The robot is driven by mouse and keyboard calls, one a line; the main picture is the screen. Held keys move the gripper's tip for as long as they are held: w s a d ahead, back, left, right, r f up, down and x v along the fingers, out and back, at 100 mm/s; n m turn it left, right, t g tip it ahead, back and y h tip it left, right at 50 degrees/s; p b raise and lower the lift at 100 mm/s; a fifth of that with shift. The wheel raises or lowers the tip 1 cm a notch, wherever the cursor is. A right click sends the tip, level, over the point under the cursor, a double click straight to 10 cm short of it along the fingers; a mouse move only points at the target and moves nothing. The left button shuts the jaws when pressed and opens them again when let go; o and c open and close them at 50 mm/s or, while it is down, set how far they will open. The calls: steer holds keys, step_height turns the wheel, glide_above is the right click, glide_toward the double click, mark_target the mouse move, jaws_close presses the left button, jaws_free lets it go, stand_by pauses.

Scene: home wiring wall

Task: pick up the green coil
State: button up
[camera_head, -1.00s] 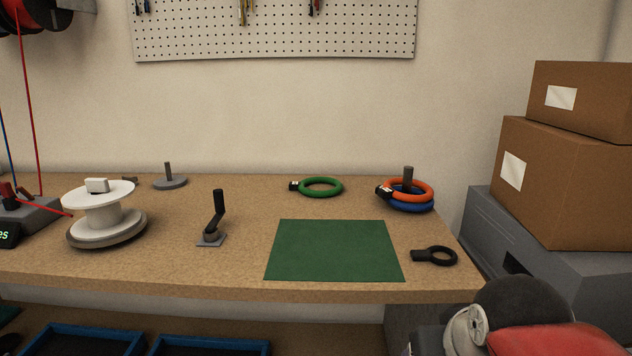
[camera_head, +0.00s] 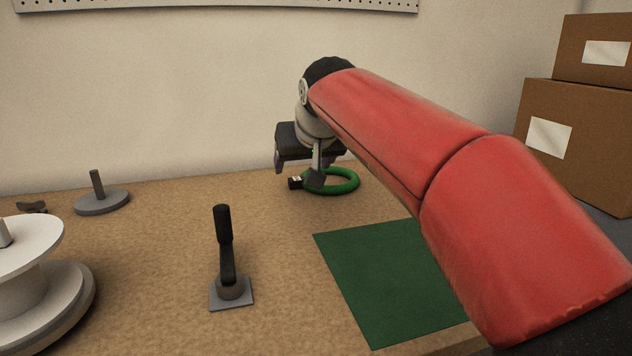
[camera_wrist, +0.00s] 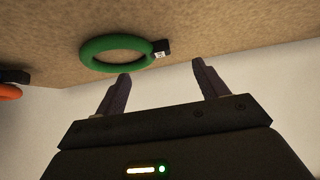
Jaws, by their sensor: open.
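The green coil (camera_head: 345,187) is a ring lying flat on the workbench near its back edge, with a black clip bearing a white label at its left side.
A green mat (camera_head: 385,285) lies in front of the coil. A black lever on a plate (camera_head: 228,270), a grey peg stand (camera_head: 101,200) and a white spool (camera_head: 25,265) stand to the left. An orange coil (camera_wrist: 9,91) shows in the wrist view. Boxes (camera_head: 575,150) are at the right.

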mark_target(301, 179)
steer(key=x, duration=0.7)
steer(key=shift+d+b, duration=0.4)
steer(key=shift+c, duration=0.2)
steer(key=c, duration=1.3)
